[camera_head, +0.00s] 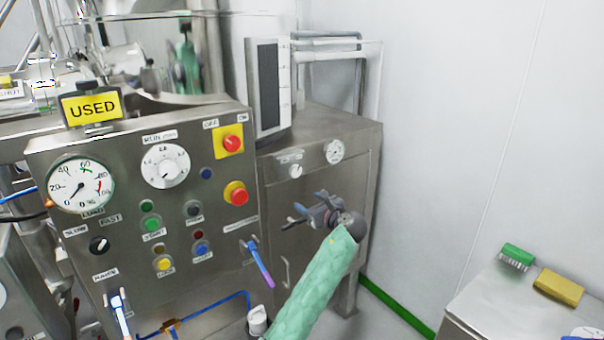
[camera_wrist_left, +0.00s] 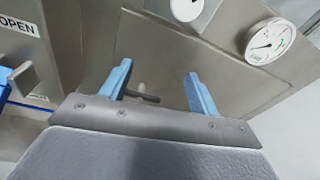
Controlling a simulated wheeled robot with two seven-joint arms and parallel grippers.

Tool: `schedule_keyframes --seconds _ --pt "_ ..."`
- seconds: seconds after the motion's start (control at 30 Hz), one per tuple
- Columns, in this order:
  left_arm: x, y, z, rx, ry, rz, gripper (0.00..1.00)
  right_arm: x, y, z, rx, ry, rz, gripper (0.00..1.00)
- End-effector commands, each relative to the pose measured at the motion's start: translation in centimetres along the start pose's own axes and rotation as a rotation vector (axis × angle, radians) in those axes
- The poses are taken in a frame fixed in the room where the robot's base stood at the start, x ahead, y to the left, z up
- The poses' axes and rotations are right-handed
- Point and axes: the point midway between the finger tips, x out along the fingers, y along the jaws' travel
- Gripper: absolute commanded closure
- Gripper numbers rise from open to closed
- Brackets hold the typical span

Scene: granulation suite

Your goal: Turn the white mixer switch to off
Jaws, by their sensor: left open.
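A small white knob (camera_head: 295,171), which looks like the white mixer switch, is on the front of the steel cabinet, left of a round gauge (camera_head: 334,151). The left wrist view shows the knob (camera_wrist_left: 187,6) cut by the top edge, so its pointer setting cannot be read. My left gripper (camera_head: 304,208) is open and empty, just below the knob in the head view. In the left wrist view its blue fingers (camera_wrist_left: 159,78) stand apart, below the knob and apart from it. My right gripper is not in view.
A control panel (camera_head: 220,278) with a white dial (camera_head: 165,166), red buttons and a gauge (camera_head: 80,187) stands left. A blue-purple lever (camera_head: 260,264) sticks out from it. A dark handle (camera_wrist_left: 142,97) shows between my fingers.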

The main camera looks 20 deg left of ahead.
Motion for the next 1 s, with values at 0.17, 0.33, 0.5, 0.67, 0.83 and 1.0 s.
schedule_keyframes --seconds 0.17,0.33,0.5,0.67,0.83,1.0 --pt "0.0 -1.6 4.8 0.157 -0.099 0.038 0.39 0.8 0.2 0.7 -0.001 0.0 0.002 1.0" --pt "0.1 -2.0 6.3 0.212 -0.131 0.055 0.39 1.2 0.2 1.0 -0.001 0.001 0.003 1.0" --pt "1.4 -2.0 6.7 0.217 -0.131 0.057 0.39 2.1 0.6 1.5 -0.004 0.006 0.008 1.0" --pt "3.5 -1.9 7.0 0.217 -0.131 0.057 0.39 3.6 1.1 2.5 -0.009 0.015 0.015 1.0" --pt "5.7 -1.8 7.2 0.215 -0.13 0.056 0.39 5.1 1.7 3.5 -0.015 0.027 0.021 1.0" --pt "7.1 -1.7 7.3 0.215 -0.13 0.055 0.39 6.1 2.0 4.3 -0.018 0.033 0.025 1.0"
